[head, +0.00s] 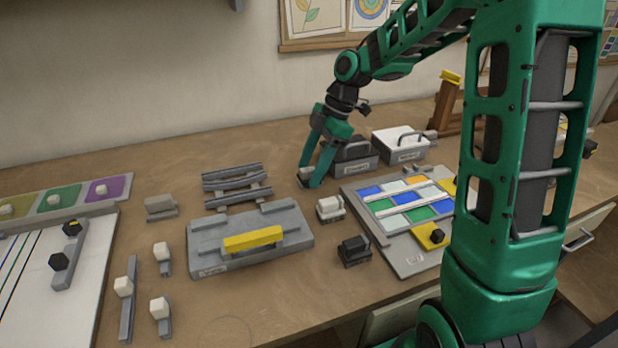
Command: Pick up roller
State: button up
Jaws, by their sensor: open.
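My gripper (311,182) is open, with its green fingers pointing down at the back middle of the table. A small light-grey block-shaped piece (305,172), possibly the roller, shows at the fingertips. The fingers partly hide it, and I cannot tell whether they touch it. A white-topped block tool (330,207) stands nearer and slightly right of the fingertips. A black block tool (354,249) stands in front of that. I cannot tell for certain which piece is the roller.
A dark handled box (354,160) stands close right of my gripper, with a white handled box (400,148) beyond. A coloured glass panel (408,262) lies right. A grey case with a yellow handle (210,252) and a grey rack (236,186) stand left.

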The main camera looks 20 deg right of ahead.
aim_at(304, 169)
jog(key=shift+a+f, duration=0.2)
jog(key=shift+f, duration=0.25)
jog(key=c, duration=1.3)
jog(key=shift+r, duration=0.15)
jog(key=shift+c, duration=0.2)
jog(key=shift+r, duration=0.65)
notch_tip(304, 169, up, 3)
jog(key=shift+f, duration=0.2)
jog(key=s+a+r, duration=0.6)
jog(key=a, duration=0.4)
jog(key=shift+r, duration=0.4)
